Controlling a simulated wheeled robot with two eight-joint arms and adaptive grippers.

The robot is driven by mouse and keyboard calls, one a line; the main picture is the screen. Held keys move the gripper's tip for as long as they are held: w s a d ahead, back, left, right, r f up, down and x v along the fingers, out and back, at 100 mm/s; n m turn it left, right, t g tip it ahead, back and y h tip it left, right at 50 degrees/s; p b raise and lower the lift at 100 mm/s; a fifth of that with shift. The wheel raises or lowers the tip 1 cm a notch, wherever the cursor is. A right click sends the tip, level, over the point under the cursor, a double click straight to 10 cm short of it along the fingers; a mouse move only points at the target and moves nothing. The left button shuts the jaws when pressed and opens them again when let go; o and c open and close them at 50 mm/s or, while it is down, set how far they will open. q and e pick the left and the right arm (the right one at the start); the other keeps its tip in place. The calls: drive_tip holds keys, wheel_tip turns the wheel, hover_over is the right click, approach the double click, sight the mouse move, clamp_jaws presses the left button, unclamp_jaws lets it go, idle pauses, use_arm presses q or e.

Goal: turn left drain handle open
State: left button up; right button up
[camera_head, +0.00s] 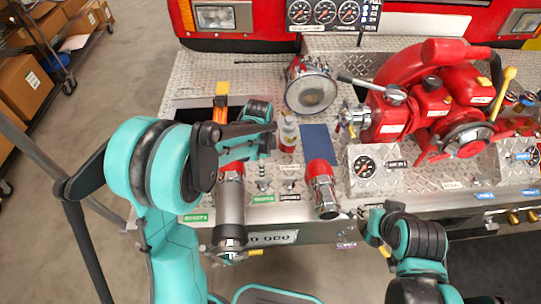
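The label print is too small to read, so I cannot tell for sure which is the left drain handle. My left gripper (264,132) is over the bumper, above and behind these handles in the picture, apart from them. Its fingers are seen at a steep angle and their opening is unclear. My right gripper (374,230) is at the bumper's front edge, right of the handles; its fingers are partly hidden by its own body.
A red-topped metal nozzle (230,205) lies left of the handles and another (322,188) right of them. A bottle (288,133) and a blue panel (318,143) are behind. The red pump (440,100) fills the right side. A shelf cart (40,60) stands at far left.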

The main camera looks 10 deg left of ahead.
sight(263, 182)
use_arm(q)
drive_tip(key=shift+w+f, duration=0.2)
drive_tip(key=shift+w, duration=0.2)
drive_tip(key=shift+f, duration=0.3)
wheel_tip(263, 182, down, 7)
drive_tip(key=b, duration=0.2)
drive_tip(key=shift+s+b, duration=0.1)
drive_tip(key=shift+b, duration=0.3)
drive_tip(key=shift+r, duration=0.1)
clamp_jaws()
